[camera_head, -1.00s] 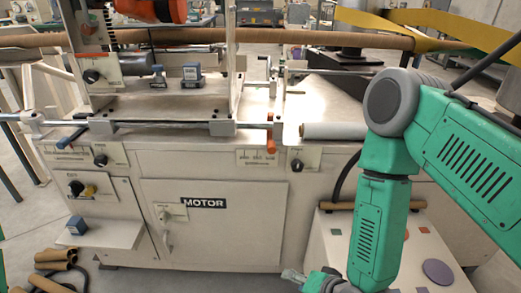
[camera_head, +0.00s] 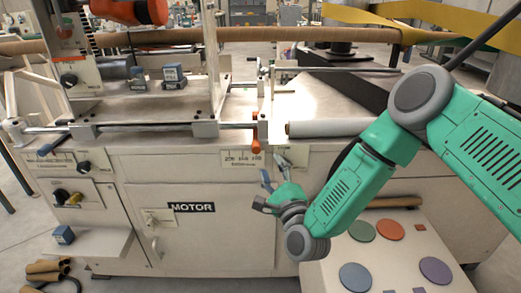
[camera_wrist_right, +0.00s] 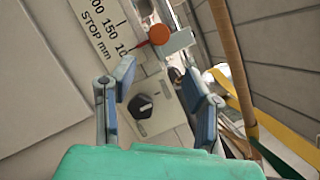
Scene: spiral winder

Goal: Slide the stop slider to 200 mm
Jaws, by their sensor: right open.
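The stop slider's orange knob (camera_head: 256,141) hangs from the rail at the front edge of the machine. In the right wrist view the orange knob (camera_wrist_right: 159,34) has a red pointer beside it, near the 100 end of the scale plate (camera_wrist_right: 98,28) marked STOP mm. The scale plate also shows in the head view (camera_head: 241,158). My right gripper (camera_head: 273,181) is open and empty, below and slightly right of the knob and apart from it. In the right wrist view the knob lies beyond the open fingers (camera_wrist_right: 160,75). My left gripper is out of view.
A black rotary knob on a plate (camera_wrist_right: 143,106) shows between my fingers. The rail (camera_head: 170,127) runs left along the machine. A grey roll (camera_head: 330,128) lies right of the slider. A cabinet door marked MOTOR (camera_head: 205,235) is below. A box with coloured discs (camera_head: 330,270) stands lower right.

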